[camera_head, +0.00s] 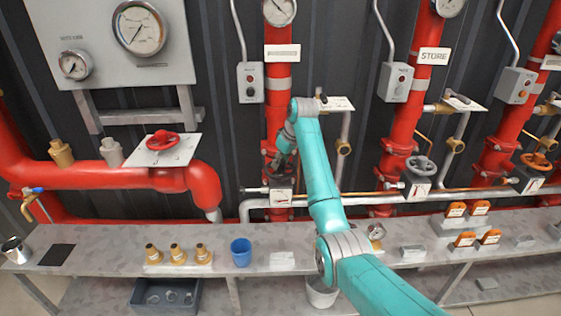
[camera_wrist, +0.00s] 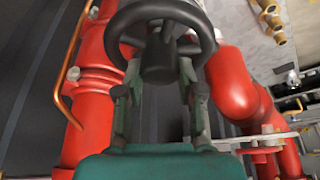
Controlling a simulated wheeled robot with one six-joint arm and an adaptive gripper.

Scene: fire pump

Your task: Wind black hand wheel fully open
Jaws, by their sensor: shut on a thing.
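The black hand wheel (camera_wrist: 207,30) fills the top middle of the wrist view, with its thick rim and central hub close to the camera. My gripper (camera_wrist: 160,80) reaches up to it, with one finger on each side of the hub, and is shut on the wheel. The exact contact at the fingertips is partly hidden. In the head view my gripper (camera_head: 282,158) is at the red vertical pipe (camera_head: 278,115) in the middle. There the wheel is dark and mostly hidden by the gripper and arm.
A red hand wheel (camera_head: 162,140) is on the left pipe; a grey wheel (camera_head: 421,165) and an orange wheel (camera_head: 537,161) are to the right. A bench (camera_head: 120,262) below holds brass fittings (camera_head: 176,254) and a blue cup (camera_head: 241,252). A copper tube (camera_wrist: 70,75) runs beside the pipe.

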